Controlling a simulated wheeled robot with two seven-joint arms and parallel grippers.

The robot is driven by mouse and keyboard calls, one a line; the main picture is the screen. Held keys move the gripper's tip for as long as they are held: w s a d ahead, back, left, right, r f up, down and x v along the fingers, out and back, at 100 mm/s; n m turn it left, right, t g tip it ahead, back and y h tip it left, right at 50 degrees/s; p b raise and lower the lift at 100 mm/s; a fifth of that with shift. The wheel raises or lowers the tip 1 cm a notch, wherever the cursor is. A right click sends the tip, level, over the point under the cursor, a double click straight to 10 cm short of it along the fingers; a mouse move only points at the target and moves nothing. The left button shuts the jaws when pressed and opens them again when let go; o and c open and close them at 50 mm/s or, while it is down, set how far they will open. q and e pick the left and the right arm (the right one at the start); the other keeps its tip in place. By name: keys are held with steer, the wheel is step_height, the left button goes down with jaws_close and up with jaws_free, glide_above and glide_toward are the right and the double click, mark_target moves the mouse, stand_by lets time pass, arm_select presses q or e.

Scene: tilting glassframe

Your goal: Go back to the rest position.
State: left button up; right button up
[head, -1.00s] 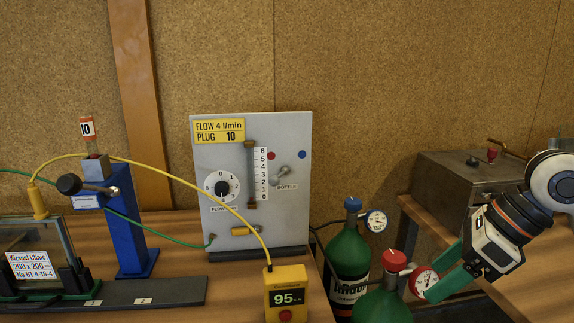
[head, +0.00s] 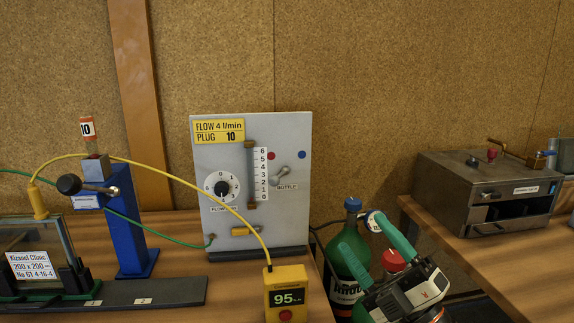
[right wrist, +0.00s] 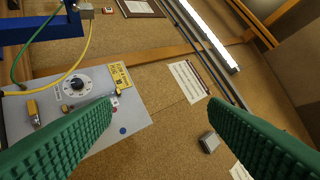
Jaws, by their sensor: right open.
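My right gripper (head: 378,252) is at the lower right of the head view, in front of the gas bottles, with its green fingers pointing up and apart. In the right wrist view the two green fingers (right wrist: 150,130) are wide open with nothing between them. The grey flow panel (head: 225,140) with its dial and bottle lever (head: 284,176) stands left of the gripper, apart from it. My left gripper is not in view.
A green bottle with a blue cap (head: 345,252) and one with a red cap (head: 393,262) stand close by the right gripper, partly hidden. A yellow meter (head: 287,292) reads 95. A glass frame (head: 40,250) and blue stand (head: 130,225) are left. A metal box (head: 490,185) is right.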

steer(key=s+d+f+m+g+h, duration=0.15)
steer(key=d+f+m+h, duration=0.25)
steer(key=f+m+h, duration=0.6)
steer(key=d+f+m+g+h, duration=0.2)
steer(key=d+f+m+h, duration=0.4)
steer(key=f, duration=0.6)
steer(key=s+a+f+m+g, duration=0.2)
steer(key=s+f+m+g, duration=0.3)
steer(key=s+f+g, duration=1.05)
steer(key=s+f+t+p, duration=0.1)
steer(key=s+f, duration=0.3)
steer(key=f, duration=0.9)
steer(key=s+f+t+p, duration=0.1)
steer(key=s+f, duration=0.2)
steer(key=f, duration=1.1)
steer(key=s+d+f+g+p, duration=0.1)
steer(key=s+d+f, duration=0.2)
steer(key=s+f, duration=0.9)
steer(key=s, duration=0.4)
steer(key=shift+d+f, duration=0.15)
steer(key=shift+f, duration=0.25)
